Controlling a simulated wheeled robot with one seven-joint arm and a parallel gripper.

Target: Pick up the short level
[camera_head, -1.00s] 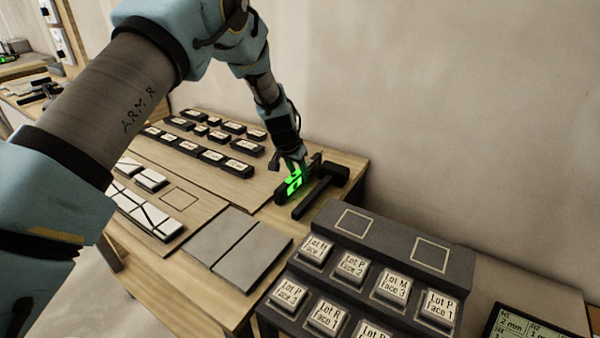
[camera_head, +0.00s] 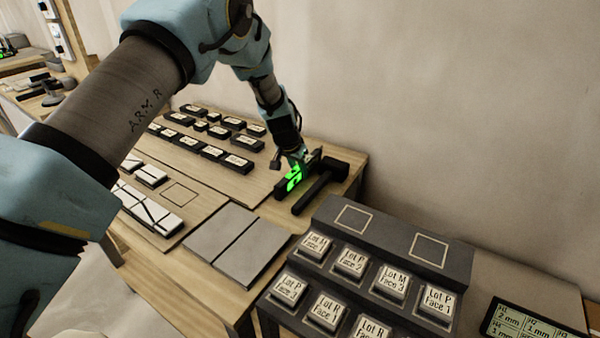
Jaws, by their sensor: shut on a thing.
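The short level (camera_head: 293,179) is a small dark bar with a bright green display, near the back right of the wooden table. My gripper (camera_head: 296,160) reaches down from above and is shut on the level; its fingertips are small and partly hidden in this view. I cannot tell whether the level is clear of the table. A black mallet (camera_head: 318,188) lies right beside the level, on its right.
A dark stepped rack (camera_head: 385,235) with labelled blocks stands at the front right. Grey tiles (camera_head: 237,243) lie in front of the level. Several labelled black blocks (camera_head: 212,152) sit in rows to the left. A wall rises behind.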

